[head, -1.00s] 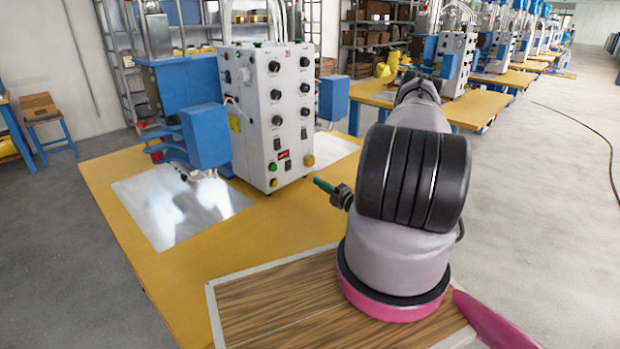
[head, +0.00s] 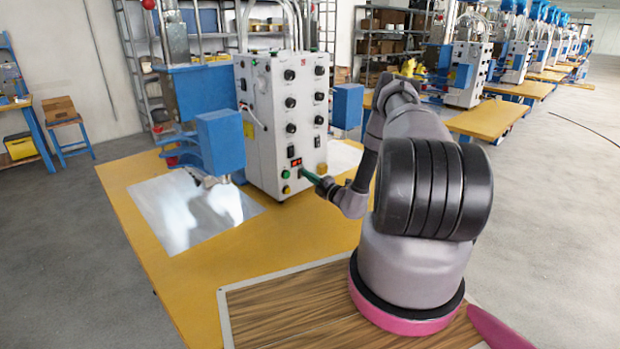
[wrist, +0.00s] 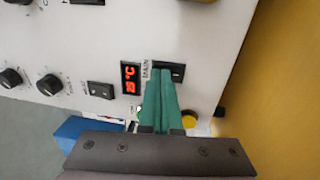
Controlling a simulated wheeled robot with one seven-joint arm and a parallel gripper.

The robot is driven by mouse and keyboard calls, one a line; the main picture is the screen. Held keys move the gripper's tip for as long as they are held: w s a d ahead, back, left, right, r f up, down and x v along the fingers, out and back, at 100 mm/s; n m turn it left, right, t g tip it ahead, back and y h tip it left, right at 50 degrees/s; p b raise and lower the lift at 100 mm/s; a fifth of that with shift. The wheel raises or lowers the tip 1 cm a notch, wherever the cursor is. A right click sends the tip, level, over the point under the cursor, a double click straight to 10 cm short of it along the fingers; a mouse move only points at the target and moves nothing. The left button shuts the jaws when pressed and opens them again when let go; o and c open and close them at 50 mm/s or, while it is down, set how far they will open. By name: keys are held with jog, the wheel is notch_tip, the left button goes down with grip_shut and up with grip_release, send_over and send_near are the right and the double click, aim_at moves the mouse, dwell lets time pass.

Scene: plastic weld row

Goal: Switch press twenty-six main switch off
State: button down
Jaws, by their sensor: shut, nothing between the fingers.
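The press control box (head: 275,120) is a white cabinet with black knobs, standing on the yellow table. In the wrist view, the main switch (wrist: 172,72) is a black rocker beside the label "MAIN" and a lit red display (wrist: 130,78). My gripper (wrist: 163,76) has green fingers, shut together and empty. Its tips lie at the switch and cover part of it; I cannot tell whether they touch it. In the head view, my gripper (head: 308,176) reaches the lower front of the box near the lit display (head: 295,162).
Another black rocker (wrist: 100,90) and several knobs (wrist: 48,84) sit close by on the panel. A yellow button (wrist: 190,125) is beside the fingers. The blue press head (head: 219,143) stands left of the box above a metal plate (head: 160,210).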

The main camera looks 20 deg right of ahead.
jog(key=shift+w+a+r+g, duration=0.25)
jog(key=shift+w+r+g, duration=0.3)
jog(key=shift+r, duration=0.25)
jog(key=shift+w+r, duration=0.1)
jog(key=v, duration=1.5)
jog(key=shift+a, duration=0.1)
